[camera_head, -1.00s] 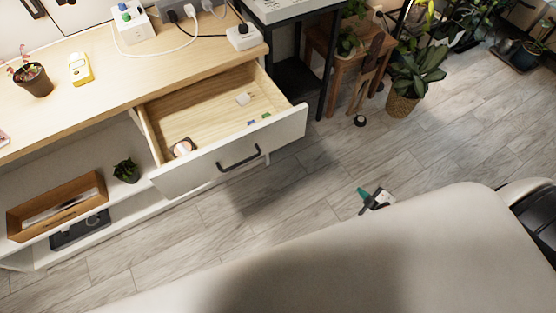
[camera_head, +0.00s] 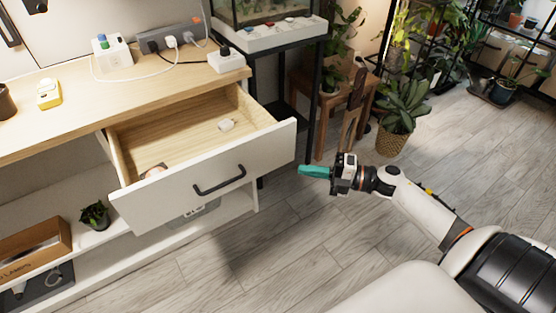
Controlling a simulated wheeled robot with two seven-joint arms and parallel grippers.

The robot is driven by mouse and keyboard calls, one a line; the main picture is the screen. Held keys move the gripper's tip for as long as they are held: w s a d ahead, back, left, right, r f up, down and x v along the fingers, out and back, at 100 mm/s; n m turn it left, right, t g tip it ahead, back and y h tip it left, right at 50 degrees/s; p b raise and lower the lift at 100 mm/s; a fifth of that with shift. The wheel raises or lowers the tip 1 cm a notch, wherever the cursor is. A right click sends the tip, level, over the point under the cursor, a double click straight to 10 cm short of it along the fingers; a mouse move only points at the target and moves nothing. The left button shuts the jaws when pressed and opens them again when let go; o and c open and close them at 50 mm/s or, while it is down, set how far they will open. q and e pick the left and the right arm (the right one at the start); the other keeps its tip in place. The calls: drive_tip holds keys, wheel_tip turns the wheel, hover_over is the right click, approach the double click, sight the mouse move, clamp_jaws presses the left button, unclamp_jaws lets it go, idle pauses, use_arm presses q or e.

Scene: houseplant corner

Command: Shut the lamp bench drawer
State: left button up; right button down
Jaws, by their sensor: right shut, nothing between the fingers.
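The lamp bench drawer (camera_head: 150,207) stands pulled out from the wooden-topped bench (camera_head: 130,90). Its white front carries a black bar handle (camera_head: 219,181). My right gripper (camera_head: 301,170) is shut and empty, with teal fingers pointing left. In the picture it is just right of the drawer front's right end, and a gap shows between them. My left gripper is not in view.
A black-framed stand with a tank (camera_head: 275,15) stands right of the bench. A wooden stool (camera_head: 335,110) and a potted plant (camera_head: 395,125) are behind my right arm. The floor (camera_head: 270,250) before the drawer is clear.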

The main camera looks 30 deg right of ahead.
sight(263, 155)
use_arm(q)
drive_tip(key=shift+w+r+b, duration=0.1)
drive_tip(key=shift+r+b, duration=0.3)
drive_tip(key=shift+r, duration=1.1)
use_arm(e)
drive_tip(key=shift+w+a, duration=0.7)
drive_tip(key=shift+w, duration=0.6)
drive_tip(key=shift+w+a, duration=0.75)
drive_tip(key=shift+w, duration=0.6)
drive_tip(key=shift+w+a, duration=0.7)
drive_tip(key=shift+w, duration=0.6)
